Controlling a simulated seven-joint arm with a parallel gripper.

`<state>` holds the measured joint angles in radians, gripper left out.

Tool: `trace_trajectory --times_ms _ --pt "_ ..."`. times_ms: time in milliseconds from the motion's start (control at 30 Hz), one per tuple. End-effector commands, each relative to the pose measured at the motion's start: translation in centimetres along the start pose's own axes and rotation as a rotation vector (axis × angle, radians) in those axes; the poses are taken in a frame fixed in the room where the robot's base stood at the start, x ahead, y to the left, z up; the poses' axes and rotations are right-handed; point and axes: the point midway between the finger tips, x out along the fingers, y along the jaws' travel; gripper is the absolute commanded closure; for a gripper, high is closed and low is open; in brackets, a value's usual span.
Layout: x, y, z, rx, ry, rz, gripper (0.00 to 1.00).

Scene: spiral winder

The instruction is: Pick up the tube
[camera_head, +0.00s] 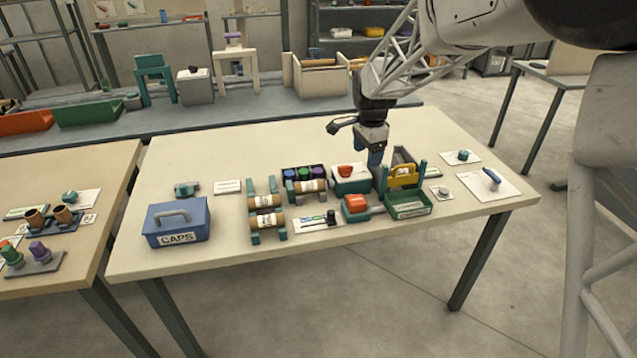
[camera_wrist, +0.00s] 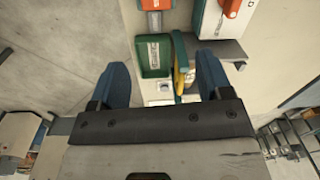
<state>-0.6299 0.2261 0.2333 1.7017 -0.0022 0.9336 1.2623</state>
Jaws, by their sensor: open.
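Several tan tubes with pale labels lie on teal cradles left of the table's middle in the head view: an upper right tube (camera_head: 311,186), an upper left tube (camera_head: 266,201) and a front tube (camera_head: 267,221). Which one the task means I cannot tell. My gripper (camera_head: 375,160) is to the right of them, pointing down above the area by the yellow handle. In the wrist view my gripper (camera_wrist: 163,66) has its two blue fingers wide apart with nothing held between them. No tube is clearly visible in the wrist view.
The green tray (camera_head: 422,207) and yellow handle (camera_head: 404,176) are near my gripper; the tray also shows in the wrist view (camera_wrist: 143,71). A red-topped block (camera_head: 356,203) stands beside the tray. A blue CAPS box (camera_head: 160,225) is at the left.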

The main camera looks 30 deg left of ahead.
Motion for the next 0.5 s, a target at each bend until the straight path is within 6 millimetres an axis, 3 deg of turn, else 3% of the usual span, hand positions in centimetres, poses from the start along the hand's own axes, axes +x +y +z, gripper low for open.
trace_trajectory --times_ms 33,300,500 --pt "1.2 -1.5 1.1 0.008 -0.003 0.006 0.28" --pt "6.5 -8.3 6.2 0.084 -0.010 0.028 0.28" --pt "9.8 -11.8 9.7 0.129 -0.012 0.040 0.28"
